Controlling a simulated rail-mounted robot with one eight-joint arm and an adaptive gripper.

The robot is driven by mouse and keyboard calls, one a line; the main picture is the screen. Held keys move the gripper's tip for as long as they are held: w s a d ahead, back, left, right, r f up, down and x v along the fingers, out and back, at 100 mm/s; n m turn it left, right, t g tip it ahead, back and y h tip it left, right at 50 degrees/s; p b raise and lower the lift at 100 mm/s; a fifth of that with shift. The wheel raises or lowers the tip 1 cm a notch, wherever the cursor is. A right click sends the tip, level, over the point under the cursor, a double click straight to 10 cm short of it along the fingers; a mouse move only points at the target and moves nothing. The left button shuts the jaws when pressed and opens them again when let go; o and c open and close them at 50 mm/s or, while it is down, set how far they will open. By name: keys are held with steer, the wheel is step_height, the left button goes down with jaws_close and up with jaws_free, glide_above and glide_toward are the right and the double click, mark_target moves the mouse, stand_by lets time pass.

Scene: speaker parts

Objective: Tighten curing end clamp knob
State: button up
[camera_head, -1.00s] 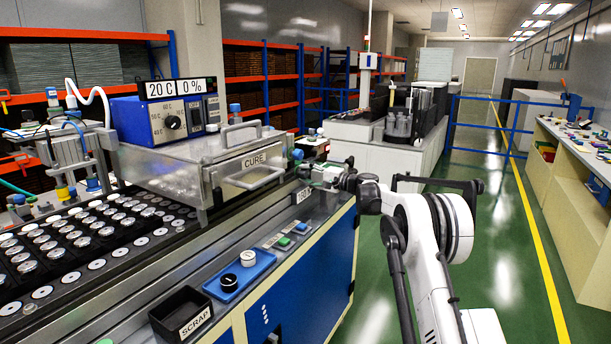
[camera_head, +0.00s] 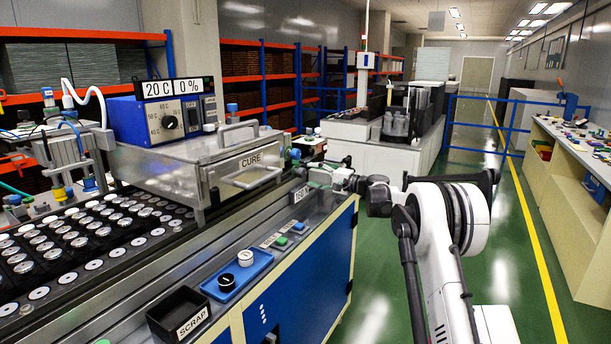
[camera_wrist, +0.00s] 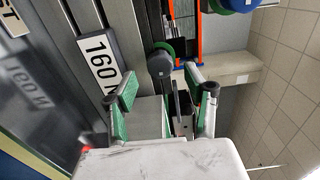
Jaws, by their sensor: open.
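My gripper (camera_head: 318,181) is at the right end of the curing line, beside the 160 N plate (camera_head: 300,194). In the wrist view its two green-padded fingers (camera_wrist: 160,80) are spread apart. A dark round knob-like part (camera_wrist: 160,63) with a green ring shows at the gap near the fingertips; I cannot tell whether a finger touches it. The steel CURE box (camera_head: 245,165) stands left of the gripper. A blue-grey round end (camera_head: 295,153) shows at the box's right end; I cannot tell if it is the clamp knob. Part of the blue round part (camera_wrist: 232,4) shows at the wrist view's top edge.
The 160 N plate (camera_wrist: 101,58) lies close to the fingers in the wrist view. A blue tray (camera_head: 236,277) with a black and a white knob and a black SCRAP bin (camera_head: 180,314) stand on the front ledge. The green floor at right is open.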

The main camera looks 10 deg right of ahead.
steer(key=v, duration=0.7)
steer(key=shift+s+d, duration=0.25)
steer(key=shift+s, duration=0.05)
